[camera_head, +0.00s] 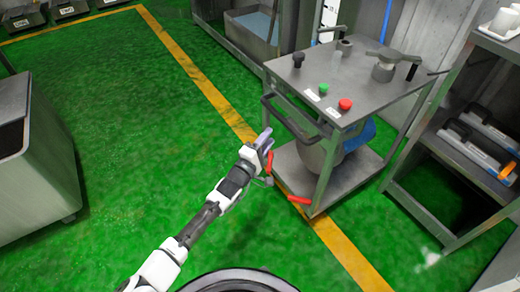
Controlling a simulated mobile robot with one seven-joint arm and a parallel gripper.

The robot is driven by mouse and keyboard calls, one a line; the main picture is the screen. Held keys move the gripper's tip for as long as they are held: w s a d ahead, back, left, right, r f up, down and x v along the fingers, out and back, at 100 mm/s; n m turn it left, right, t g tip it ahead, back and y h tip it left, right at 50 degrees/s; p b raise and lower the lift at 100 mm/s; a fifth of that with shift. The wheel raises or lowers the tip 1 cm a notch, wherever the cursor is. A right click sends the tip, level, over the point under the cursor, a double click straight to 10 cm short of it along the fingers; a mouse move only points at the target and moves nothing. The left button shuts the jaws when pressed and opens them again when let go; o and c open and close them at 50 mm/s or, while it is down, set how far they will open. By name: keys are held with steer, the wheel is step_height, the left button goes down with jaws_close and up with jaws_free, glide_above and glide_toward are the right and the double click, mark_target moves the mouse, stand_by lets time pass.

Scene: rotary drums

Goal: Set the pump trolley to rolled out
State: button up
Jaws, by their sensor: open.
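The pump trolley (345,82) is a grey metal cart at the right of centre. Its top carries a green button (323,88), a red button (345,104), dark knobs and a grey valve-like fitting (384,68). A dark push handle (290,120) sticks out on its near left side. A blue and grey pump body (340,145) shows on the lower shelf, partly hidden by the top. A red pedal-like piece (299,200) is at the base's near corner. My gripper (268,146) is open and empty, left of the trolley and in front of the handle in the picture.
A shelf unit (455,150) with tools stands close at the right of the trolley. A grey bin (35,160) is at the left. A yellow floor line (205,82) runs under the trolley. The green floor at the left middle is clear.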

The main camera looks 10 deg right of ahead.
steer(key=shift+v, duration=2)
